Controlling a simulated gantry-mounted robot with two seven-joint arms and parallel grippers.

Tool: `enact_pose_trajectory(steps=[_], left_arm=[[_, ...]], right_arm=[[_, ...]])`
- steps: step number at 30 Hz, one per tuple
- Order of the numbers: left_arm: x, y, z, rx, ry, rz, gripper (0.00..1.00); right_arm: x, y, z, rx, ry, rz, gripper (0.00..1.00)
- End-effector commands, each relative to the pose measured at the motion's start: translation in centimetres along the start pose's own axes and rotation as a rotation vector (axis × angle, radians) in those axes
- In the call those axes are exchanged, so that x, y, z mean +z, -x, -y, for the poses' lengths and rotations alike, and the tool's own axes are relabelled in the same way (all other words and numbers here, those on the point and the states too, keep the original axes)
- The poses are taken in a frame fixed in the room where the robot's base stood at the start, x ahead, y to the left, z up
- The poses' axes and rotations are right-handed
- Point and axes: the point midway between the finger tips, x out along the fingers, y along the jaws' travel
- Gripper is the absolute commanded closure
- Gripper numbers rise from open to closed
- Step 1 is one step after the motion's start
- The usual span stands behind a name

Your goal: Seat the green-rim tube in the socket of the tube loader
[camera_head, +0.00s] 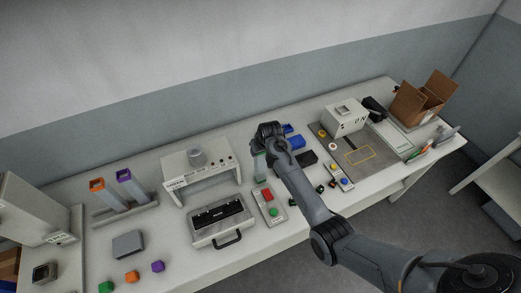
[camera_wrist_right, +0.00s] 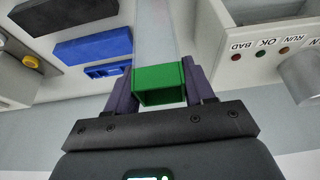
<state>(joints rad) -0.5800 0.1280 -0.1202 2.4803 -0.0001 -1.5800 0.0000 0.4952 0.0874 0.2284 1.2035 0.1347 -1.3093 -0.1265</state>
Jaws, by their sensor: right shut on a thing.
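My right gripper (camera_wrist_right: 160,88) is shut on the green-rim tube (camera_wrist_right: 159,85). In the right wrist view the green rim sits between the two purple-grey fingers and the clear body extends away from the gripper. In the head view my right gripper (camera_head: 265,150) hangs over the middle of the bench, and part of the tube (camera_head: 259,167) shows below it. A white bridge-shaped device (camera_head: 200,175) with a grey cylinder on top stands just left of the gripper; I cannot tell where its socket is. My left gripper is out of view.
A rack (camera_head: 130,212) at left holds an orange-rim tube (camera_head: 97,187) and a purple-rim tube (camera_head: 124,177). A black-topped case (camera_head: 222,222) and a button box (camera_head: 269,206) stand in front. Blue and black bins (camera_head: 292,135) are right of the gripper; a carton (camera_head: 425,100) is far right.

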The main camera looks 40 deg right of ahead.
Motion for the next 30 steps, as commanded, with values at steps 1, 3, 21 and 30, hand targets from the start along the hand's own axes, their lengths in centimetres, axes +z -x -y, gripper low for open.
enact_pose_trajectory(steps=[1, 3, 21, 30], left_arm=[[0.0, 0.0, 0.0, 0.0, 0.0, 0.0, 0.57], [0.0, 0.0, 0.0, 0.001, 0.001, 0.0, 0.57], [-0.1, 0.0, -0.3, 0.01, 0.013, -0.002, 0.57], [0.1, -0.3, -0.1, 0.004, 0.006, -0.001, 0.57]], right_arm=[[0.1, -0.1, 0.0, 0.0, 0.0, 0.001, 0.46], [0.1, -0.1, 0.0, 0.0, 0.0, 0.001, 0.35], [-0.1, 1.4, -0.1, 0.001, -0.001, -0.002, 0.22], [-0.1, 6.6, 0.0, 0.001, 0.001, -0.004, 0.22]])
